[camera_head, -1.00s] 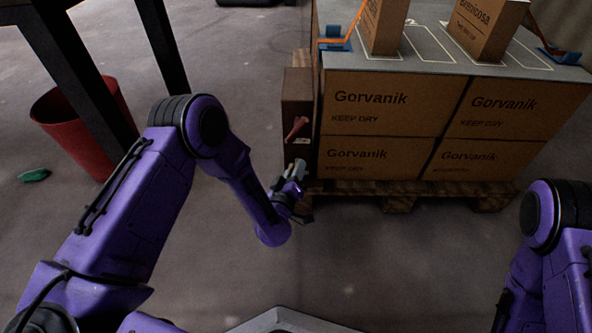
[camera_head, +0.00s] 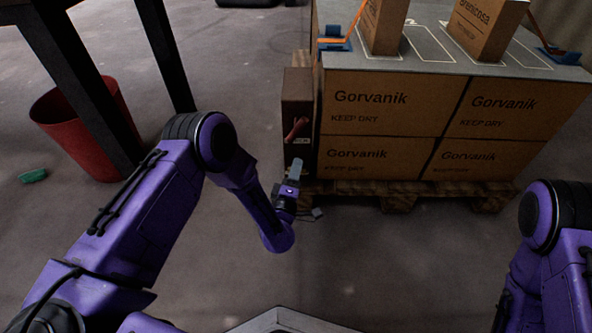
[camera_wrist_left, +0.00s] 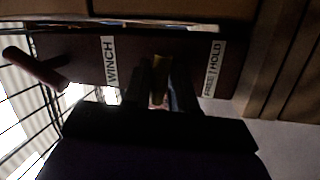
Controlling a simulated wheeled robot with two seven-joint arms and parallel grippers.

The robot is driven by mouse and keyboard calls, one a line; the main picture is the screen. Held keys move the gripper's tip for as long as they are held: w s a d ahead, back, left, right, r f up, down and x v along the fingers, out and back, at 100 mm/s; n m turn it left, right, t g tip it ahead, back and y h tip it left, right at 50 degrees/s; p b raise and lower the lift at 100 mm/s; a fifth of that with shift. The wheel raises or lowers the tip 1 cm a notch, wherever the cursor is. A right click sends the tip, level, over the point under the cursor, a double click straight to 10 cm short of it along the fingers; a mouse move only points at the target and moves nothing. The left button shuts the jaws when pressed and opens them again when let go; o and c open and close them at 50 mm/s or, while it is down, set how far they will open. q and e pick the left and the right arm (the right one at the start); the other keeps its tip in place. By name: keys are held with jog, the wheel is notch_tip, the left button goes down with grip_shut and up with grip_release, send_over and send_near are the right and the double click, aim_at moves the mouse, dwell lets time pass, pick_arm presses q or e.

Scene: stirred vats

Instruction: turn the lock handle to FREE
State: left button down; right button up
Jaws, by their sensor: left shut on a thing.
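A dark winch box (camera_head: 297,97) stands at the left side of the carton stack. It also shows in the left wrist view (camera_wrist_left: 80,57), with a WINCH label (camera_wrist_left: 110,61) and a FREE | HOLD label (camera_wrist_left: 213,69). My left gripper (camera_head: 296,170) is at the lower front of the box. In the left wrist view its dark fingers (camera_wrist_left: 160,88) are shut on a small brass-coloured piece (camera_wrist_left: 158,93), which looks like the lock handle. The fingers hide most of it, and I cannot tell which word it points to. My right gripper is out of view.
A red crank handle (camera_head: 297,130) sticks out of the box above my gripper. Gorvanik cartons (camera_head: 380,105) on a wooden pallet (camera_head: 400,193) stand close on the right. A red bin (camera_head: 75,130) is at the left. The floor in front is clear.

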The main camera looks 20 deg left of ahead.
pick_arm(q)
jog(key=n, duration=0.2)
jog(key=n+y, duration=0.1)
jog(key=n, duration=0.1)
jog(key=n+y, duration=0.1)
jog(key=n, duration=0.1)
jog(key=shift+f+n+t, duration=0.25)
jog(key=shift+n+t, duration=0.05)
jog(key=shift+t, duration=0.1)
jog(key=n+y, duration=0.1)
jog(key=n, duration=0.2)
jog(key=n+y, duration=0.1)
jog(key=n, duration=0.2)
jog(key=shift+d, duration=0.2)
jog(key=shift+d+n+y, duration=0.1)
jog(key=shift+n+y, duration=0.3)
jog(key=shift+n, duration=0.1)
jog(key=c, duration=1)
grip_release()
jog(key=p+v, duration=0.4)
jog(key=v, duration=0.6)
jog(key=shift+s, duration=0.25)
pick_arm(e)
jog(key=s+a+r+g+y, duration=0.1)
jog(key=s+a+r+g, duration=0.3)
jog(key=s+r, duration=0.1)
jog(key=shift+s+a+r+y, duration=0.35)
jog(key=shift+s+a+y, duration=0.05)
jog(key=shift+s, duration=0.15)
